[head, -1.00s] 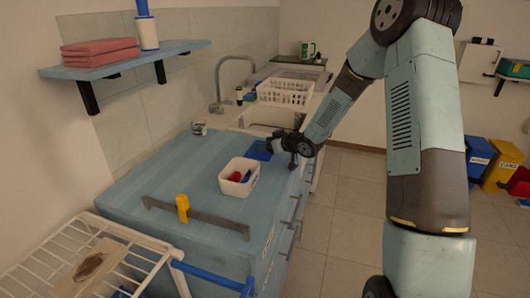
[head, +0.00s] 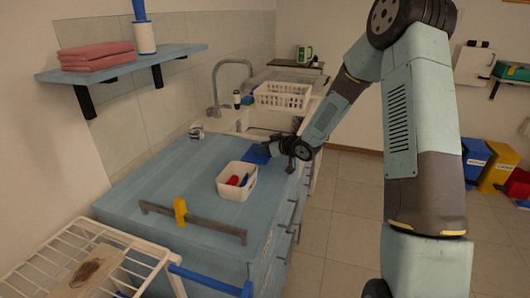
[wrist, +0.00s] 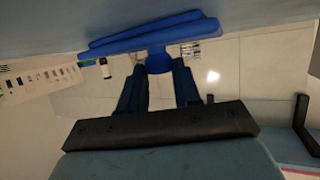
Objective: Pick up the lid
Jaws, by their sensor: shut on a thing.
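The blue lid (head: 256,154) is at the far right part of the blue-grey counter, near its edge. In the wrist view the lid (wrist: 150,38) appears as a flat blue plate with a round knob (wrist: 159,62). My gripper (head: 277,148) is beside the lid in the head view, with its fingers partly hidden by the wrist. In the wrist view my gripper (wrist: 160,72) has its two dark fingers on either side of the knob, shut on it. I cannot tell whether the lid touches the counter.
A white bin (head: 236,181) with red and blue items stands nearer on the counter (head: 170,185). A grey bar with a yellow piece (head: 181,211) lies in front. A small can (head: 197,131) stands at the back. A white basket (head: 283,96) is beyond the sink.

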